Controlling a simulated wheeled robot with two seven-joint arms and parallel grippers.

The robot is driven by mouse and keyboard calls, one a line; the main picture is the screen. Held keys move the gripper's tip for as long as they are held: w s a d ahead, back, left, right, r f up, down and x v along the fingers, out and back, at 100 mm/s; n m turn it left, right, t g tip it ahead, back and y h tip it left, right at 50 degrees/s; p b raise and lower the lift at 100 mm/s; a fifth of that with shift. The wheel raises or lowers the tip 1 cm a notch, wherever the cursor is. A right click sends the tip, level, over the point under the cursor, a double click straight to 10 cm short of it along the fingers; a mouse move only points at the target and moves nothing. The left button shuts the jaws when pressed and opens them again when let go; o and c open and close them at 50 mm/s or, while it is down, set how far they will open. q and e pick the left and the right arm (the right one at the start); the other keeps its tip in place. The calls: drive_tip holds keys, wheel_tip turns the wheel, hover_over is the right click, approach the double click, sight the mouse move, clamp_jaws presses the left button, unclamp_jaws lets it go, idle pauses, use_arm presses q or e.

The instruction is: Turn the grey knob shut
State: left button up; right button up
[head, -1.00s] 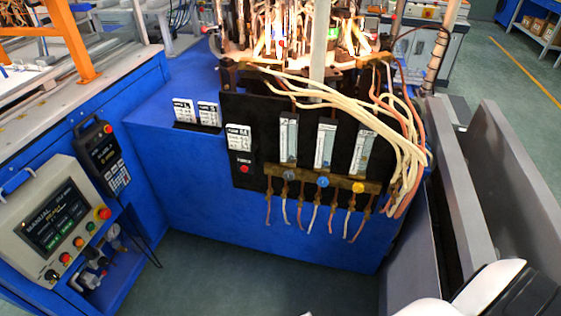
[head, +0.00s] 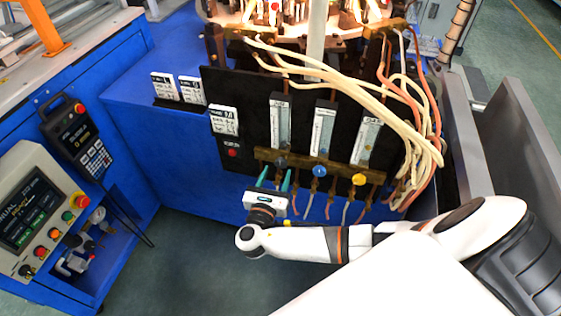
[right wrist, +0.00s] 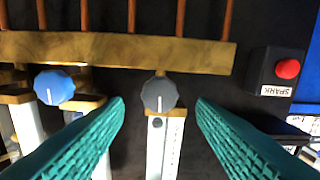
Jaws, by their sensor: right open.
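The grey knob (head: 281,162) is at the left end of the brass bar (head: 330,174), below the left flow tube. In the right wrist view the grey knob (right wrist: 159,95) sits between my two green fingertips, apart from both, with a white mark line pointing down in that picture. My right gripper (head: 274,175) is open, with its fingers reaching up toward the knob from below; it also shows in the right wrist view (right wrist: 160,115). The blue knob (head: 319,171) and yellow knob (head: 359,179) are to the right. My left gripper is not in view.
A red button (right wrist: 288,68) on a black box labelled SPARK is beside the grey knob. Thin hoses (head: 330,205) hang below the bar. Thick cream hoses (head: 425,150) bend down at the right. A control panel (head: 38,215) stands at the left.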

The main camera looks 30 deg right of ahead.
sight(280, 164)
drive_tip(key=x, duration=0.4)
drive_tip(key=shift+d, duration=0.15)
drive_tip(key=shift+w+d, duration=0.4)
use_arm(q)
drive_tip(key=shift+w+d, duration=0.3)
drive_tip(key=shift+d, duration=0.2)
use_arm(e)
drive_tip(key=c, duration=0.9)
drive_tip(key=shift+m, duration=0.4)
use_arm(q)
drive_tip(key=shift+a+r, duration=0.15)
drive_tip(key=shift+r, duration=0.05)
use_arm(e)
drive_tip(key=o, duration=0.9)
